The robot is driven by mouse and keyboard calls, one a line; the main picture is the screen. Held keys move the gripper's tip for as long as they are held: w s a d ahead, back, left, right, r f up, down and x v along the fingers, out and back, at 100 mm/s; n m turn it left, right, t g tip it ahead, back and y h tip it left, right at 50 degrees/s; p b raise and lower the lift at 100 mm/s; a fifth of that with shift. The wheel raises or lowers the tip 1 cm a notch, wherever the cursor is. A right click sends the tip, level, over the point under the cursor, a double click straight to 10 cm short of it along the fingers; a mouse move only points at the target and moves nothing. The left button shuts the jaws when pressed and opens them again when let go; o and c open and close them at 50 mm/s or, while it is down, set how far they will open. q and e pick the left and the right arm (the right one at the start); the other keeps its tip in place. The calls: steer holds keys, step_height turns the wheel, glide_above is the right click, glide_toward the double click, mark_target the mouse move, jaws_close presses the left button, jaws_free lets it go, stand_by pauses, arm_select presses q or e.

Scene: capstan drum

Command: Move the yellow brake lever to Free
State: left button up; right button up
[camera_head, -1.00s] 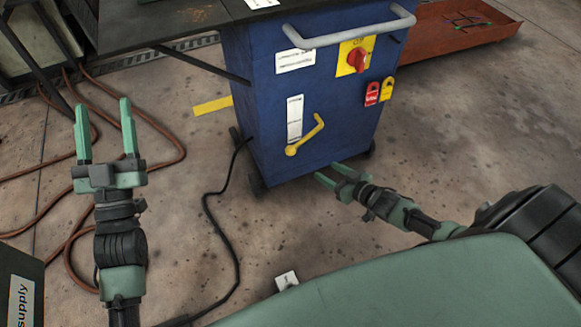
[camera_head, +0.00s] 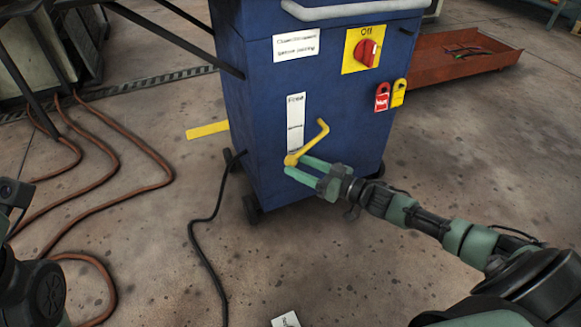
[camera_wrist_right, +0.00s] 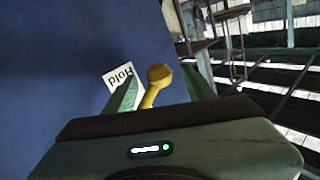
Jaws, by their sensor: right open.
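The yellow brake lever (camera_head: 312,143) is on the front of the blue cabinet (camera_head: 262,110). Its arm slants up to the right from a round pivot at lower left. A white label strip (camera_head: 295,112) above the pivot reads "Free" at its top. My right gripper (camera_head: 298,165) is open at the lever's lower end. In the right wrist view, part of the yellow lever (camera_wrist_right: 159,77) shows between the two green fingers, with the "Hold" label (camera_wrist_right: 120,77) beside the left finger. Contact cannot be told. My left gripper is out of view.
A red rotary switch (camera_head: 367,52) marked "Off" and red and yellow padlocks (camera_head: 382,97) are higher on the cabinet. A grey handle bar (camera_head: 345,11) crosses its top. A black cable (camera_head: 207,220) and brown hoses (camera_head: 125,150) lie on the floor. A rust-red tray (camera_head: 455,62) lies behind.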

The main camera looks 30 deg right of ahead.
mark_target(291, 161)
steer(key=shift+b+x, duration=0.6)
steer(key=shift+x, duration=1.2)
jaws_close()
